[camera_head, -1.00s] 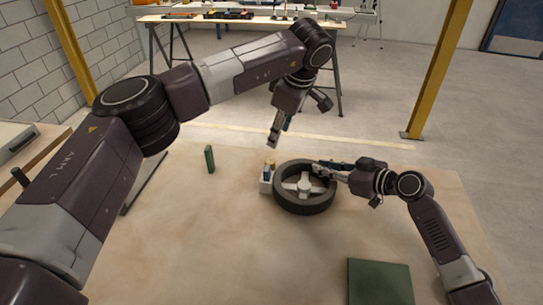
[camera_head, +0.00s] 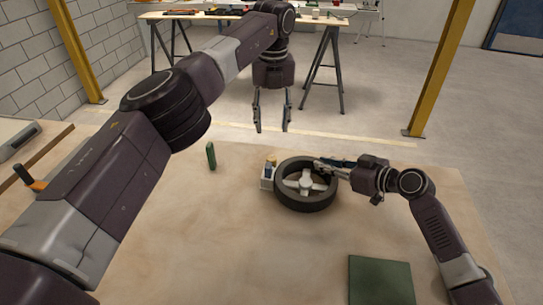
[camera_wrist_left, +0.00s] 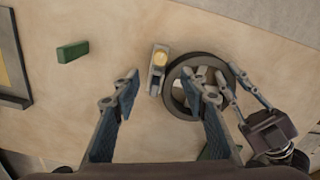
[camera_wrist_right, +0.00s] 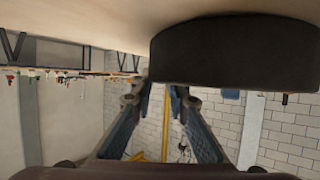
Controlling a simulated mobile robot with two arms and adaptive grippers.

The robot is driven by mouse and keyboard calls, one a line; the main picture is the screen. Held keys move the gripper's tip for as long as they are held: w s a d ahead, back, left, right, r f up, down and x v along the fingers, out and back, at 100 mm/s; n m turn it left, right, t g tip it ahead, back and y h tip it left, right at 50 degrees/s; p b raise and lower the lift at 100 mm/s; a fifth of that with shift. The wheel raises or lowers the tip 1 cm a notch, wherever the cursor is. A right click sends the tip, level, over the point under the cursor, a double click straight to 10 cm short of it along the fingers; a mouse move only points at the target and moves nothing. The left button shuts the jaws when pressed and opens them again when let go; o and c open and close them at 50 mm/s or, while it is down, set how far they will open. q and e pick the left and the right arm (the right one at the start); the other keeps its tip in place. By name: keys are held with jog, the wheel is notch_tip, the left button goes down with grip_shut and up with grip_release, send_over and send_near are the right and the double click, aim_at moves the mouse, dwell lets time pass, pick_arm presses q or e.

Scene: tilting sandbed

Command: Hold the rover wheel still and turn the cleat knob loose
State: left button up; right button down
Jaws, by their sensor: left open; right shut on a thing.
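The rover wheel (camera_head: 303,204), a dark tyre with pale spokes, lies flat on the sandy bed. A small pale block (camera_head: 266,183) stands at its left side, close to the tyre. The block's top carries a round yellowish knob (camera_wrist_left: 161,58). My right gripper (camera_head: 322,163) is shut on the wheel's far right rim; the dark tyre (camera_wrist_right: 235,50) fills the upper right wrist view. My left gripper (camera_head: 272,128) is open and empty, pointing down, above and beyond the block. In the left wrist view the block and part of the wheel show between its fingers (camera_wrist_left: 163,85).
A green block (camera_head: 211,157) stands on the bed to the left. A dark green square (camera_head: 380,281) lies at the front right. A tray with an orange-handled tool (camera_head: 30,178) is at the far left. The bed's middle front is clear.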

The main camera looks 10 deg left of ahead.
aim_at(271, 158)
pick_arm(q)
jog(key=shift+n, duration=0.4)
notch_tip(271, 158, down, 12)
jog(key=shift+f, duration=0.1)
jog(key=shift+c, duration=0.3)
grip_shut()
